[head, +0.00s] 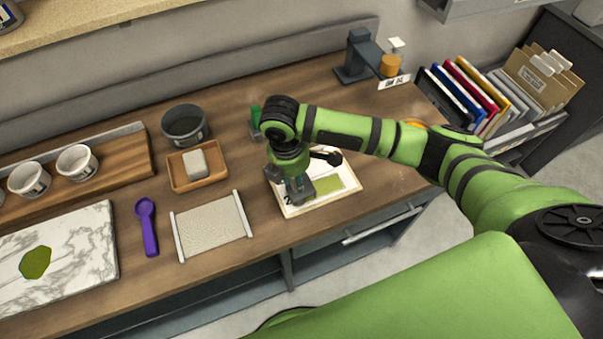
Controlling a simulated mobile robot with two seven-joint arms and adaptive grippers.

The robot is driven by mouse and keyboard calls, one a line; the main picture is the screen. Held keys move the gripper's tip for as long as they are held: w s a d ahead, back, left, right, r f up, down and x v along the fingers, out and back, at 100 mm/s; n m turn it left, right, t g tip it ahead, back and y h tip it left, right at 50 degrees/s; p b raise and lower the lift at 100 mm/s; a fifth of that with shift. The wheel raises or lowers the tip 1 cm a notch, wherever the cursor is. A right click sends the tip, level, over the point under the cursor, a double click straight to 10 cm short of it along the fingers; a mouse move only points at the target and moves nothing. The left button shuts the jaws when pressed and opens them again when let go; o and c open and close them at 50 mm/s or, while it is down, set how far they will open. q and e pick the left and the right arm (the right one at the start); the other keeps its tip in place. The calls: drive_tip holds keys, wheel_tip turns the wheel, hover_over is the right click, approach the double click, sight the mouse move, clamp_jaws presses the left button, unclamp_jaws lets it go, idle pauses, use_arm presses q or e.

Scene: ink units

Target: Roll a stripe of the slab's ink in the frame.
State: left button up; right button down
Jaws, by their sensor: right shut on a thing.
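A white marble slab (75,265) lies at the left front of the bench, with a patch of olive-green ink (35,262) on it. A pale sheet with a thin frame (318,209) lies at the bench's right front. A broad olive-green stripe (338,187) shows on its right part. My right gripper (297,190) is over the left part of the sheet, shut on a tool. The tool is mostly hidden by the gripper; a dark handle-like end (326,155) sticks out to the right. I cannot tell whether the tool touches the sheet. My left gripper is not in view.
A purple scoop (147,228) and a textured pad with white rails (212,229) lie between slab and sheet. Behind are a wooden tray (194,184) with a grey block, a dark bowl (185,125) and white cups (78,163). A dark stand (358,57) is at the back.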

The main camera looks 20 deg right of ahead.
drive_tip(key=shift+s+a, duration=0.15)
drive_tip(key=shift+a, duration=0.45)
drive_tip(key=shift+r, duration=3)
